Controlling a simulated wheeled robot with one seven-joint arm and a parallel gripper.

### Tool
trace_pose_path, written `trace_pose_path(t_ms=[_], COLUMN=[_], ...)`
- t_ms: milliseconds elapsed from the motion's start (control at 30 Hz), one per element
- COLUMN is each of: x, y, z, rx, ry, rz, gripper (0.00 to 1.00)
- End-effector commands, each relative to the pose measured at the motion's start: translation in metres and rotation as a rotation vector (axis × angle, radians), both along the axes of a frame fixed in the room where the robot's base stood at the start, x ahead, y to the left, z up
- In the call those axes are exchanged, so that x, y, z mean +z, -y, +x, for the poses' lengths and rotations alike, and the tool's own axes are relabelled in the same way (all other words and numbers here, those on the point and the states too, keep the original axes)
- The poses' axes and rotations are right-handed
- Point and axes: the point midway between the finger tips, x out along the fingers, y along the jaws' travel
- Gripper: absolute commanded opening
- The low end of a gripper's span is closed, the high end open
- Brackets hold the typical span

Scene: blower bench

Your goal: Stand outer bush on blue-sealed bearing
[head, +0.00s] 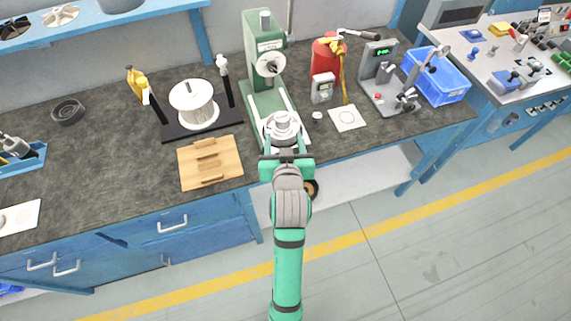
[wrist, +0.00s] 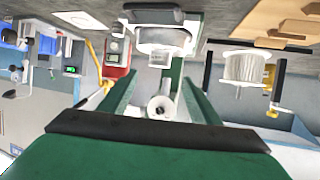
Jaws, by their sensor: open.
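My gripper (head: 284,150) is open at the front of the green press. Its two green fingers (wrist: 158,95) point towards the press in the wrist view, with nothing held between them. A stepped stack of pale metal round parts (head: 283,126) sits on the press base, just beyond the fingers. The stack also shows upside down in the wrist view (wrist: 163,37), with a narrower part on a wider one. I cannot tell which part is the outer bush or the bearing; no blue seal shows. The gripper looks apart from the stack.
The green press (head: 264,45) rises behind the stack, its round silver hub (wrist: 162,107) in line between the fingers. A wooden board (head: 210,162) and a wire spool (head: 194,104) stand left. A small pale ring (head: 317,115) and a marked white sheet (head: 347,118) lie right.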

Motion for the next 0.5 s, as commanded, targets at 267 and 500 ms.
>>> trace_pose_path(t_ms=[267, 500], x=[-0.055, -0.093], y=[-0.007, -0.01], z=[-0.054, -0.118], rx=[-0.029, -0.057], ry=[0.016, 0.046], rz=[0.032, 0.045], gripper=[0.57, 0.57])
